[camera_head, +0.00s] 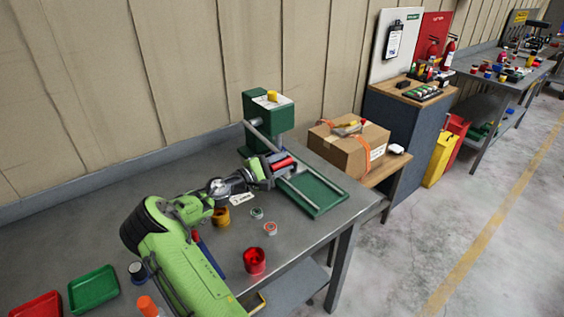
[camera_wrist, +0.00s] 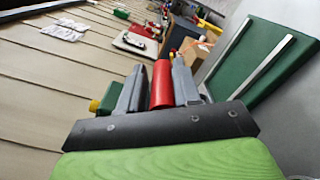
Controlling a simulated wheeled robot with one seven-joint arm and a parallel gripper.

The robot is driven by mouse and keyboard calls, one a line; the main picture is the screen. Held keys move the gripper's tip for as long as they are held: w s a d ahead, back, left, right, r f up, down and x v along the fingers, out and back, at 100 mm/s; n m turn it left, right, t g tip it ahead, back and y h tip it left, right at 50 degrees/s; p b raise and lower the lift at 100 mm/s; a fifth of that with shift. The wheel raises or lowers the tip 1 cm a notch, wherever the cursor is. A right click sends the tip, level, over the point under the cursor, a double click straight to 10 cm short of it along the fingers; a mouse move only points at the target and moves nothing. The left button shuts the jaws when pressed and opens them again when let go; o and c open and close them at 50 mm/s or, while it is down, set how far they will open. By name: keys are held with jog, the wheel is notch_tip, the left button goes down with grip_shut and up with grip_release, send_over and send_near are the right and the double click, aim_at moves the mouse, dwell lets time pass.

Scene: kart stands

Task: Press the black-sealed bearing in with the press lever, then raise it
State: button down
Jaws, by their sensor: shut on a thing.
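The green press (camera_head: 278,118) stands at the back of the bench, with a yellow piece (camera_head: 272,96) on top. Its grey lever rod (camera_head: 258,136) slopes down towards the red grip (camera_head: 284,162). My gripper (camera_head: 272,168) is shut on this red grip. In the wrist view, the red grip (camera_wrist: 161,85) sits between both fingers of my gripper (camera_wrist: 160,90). Two small ring-shaped parts, one greenish (camera_head: 257,213) and one with a reddish middle (camera_head: 270,229), lie on the bench. I cannot make out the black-sealed bearing; the pressing spot is hidden behind my gripper.
A green tray with pale rails (camera_head: 318,196) lies right of my gripper. A red cup (camera_head: 255,261), an orange cup (camera_head: 221,217) and a green tray (camera_head: 93,288) are on the bench. A cardboard box (camera_head: 348,148) stands beyond the bench's right end.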

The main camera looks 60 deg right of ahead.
jog(key=shift+f, duration=0.65)
jog(key=c, duration=0.9)
grip_release()
jog(key=shift+a, duration=0.1)
jog(key=shift+w+r, duration=0.1)
jog(key=shift+w+a, duration=0.3)
jog(key=v, duration=1.4)
jog(key=shift+a+r+p, duration=0.2)
jog(key=shift+a+p, duration=0.1)
jog(key=shift+a, duration=0.1)
